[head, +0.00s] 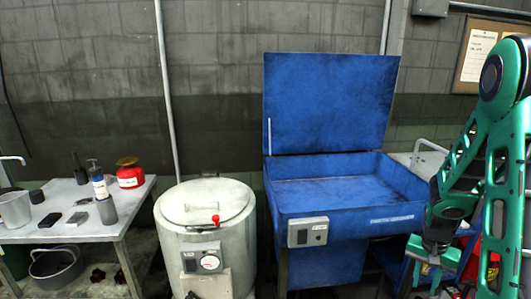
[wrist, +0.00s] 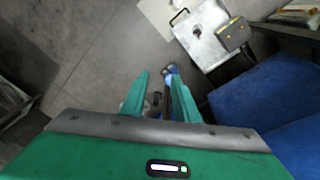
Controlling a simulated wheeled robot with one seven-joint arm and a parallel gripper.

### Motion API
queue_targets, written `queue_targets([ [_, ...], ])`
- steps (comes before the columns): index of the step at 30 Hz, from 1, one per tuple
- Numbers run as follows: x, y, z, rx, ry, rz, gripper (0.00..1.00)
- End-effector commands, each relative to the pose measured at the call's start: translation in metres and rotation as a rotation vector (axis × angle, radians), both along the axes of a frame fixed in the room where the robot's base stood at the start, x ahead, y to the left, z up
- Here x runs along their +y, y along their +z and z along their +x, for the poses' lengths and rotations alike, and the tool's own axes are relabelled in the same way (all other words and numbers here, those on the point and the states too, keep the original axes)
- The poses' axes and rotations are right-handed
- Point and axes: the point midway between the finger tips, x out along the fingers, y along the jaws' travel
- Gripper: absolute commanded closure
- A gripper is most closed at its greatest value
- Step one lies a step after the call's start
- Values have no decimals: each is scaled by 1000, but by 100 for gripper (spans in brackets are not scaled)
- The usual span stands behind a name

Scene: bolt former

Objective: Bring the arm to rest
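My green arm hangs at the right of the head view. My gripper (head: 428,277) points down, to the right of and in front of the blue parts washer (head: 350,220). In the wrist view my gripper (wrist: 160,82) shows its two green fingers apart, with floor and some small dark and blue things visible beyond and between them. I see nothing clearly held. The fingertips are partly blurred against what lies below.
The washer's lid (head: 330,103) stands open. A pale round drum (head: 205,235) with a lid stands left of it. A metal table (head: 75,213) at far left bears bottles, a red can (head: 130,177) and a pot (head: 15,208). Bare floor (wrist: 110,45) shows in the wrist view.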

Motion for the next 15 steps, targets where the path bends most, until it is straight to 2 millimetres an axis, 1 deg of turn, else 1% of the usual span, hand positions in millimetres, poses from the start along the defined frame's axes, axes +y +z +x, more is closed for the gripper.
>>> queue_targets([
  [1, 4, 19, -7, -2, 13, -2, 72],
  [6, 20, 67, -37, 12, 60, 5, 72],
  [11, 36, 107, -71, 23, 101, 21, 72],
  [15, 53, 135, -103, 28, 139, 40, 72],
])
